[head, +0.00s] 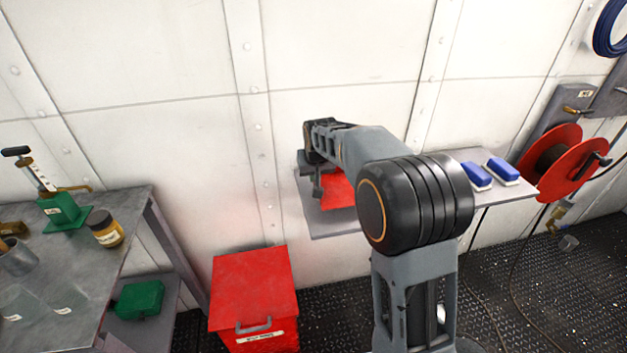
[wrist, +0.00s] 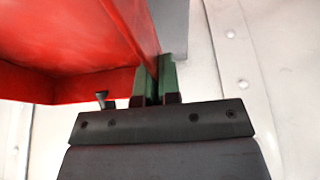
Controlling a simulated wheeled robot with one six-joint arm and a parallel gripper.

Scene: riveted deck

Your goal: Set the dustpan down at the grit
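The red dustpan (head: 338,190) shows beside my forearm at the grey wall shelf, partly hidden by my arm. I cannot tell whether it rests on the shelf or hangs just above it. In the wrist view the dustpan (wrist: 70,45) fills the upper left, and its side edge runs in between the green fingers. My gripper (wrist: 157,82) appears shut on that edge; it also shows in the head view (head: 317,190), at the dustpan's left side. Pale grit (head: 500,270) is scattered on the dark tread floor at the right.
The wall shelf (head: 322,224) also bears two blue brushes (head: 489,174) at its right end. A red bin (head: 254,290) stands below, left of the shelf. A grey workbench (head: 100,262) with bottles and tools is at the left. A red hose reel (head: 560,160) is at the right.

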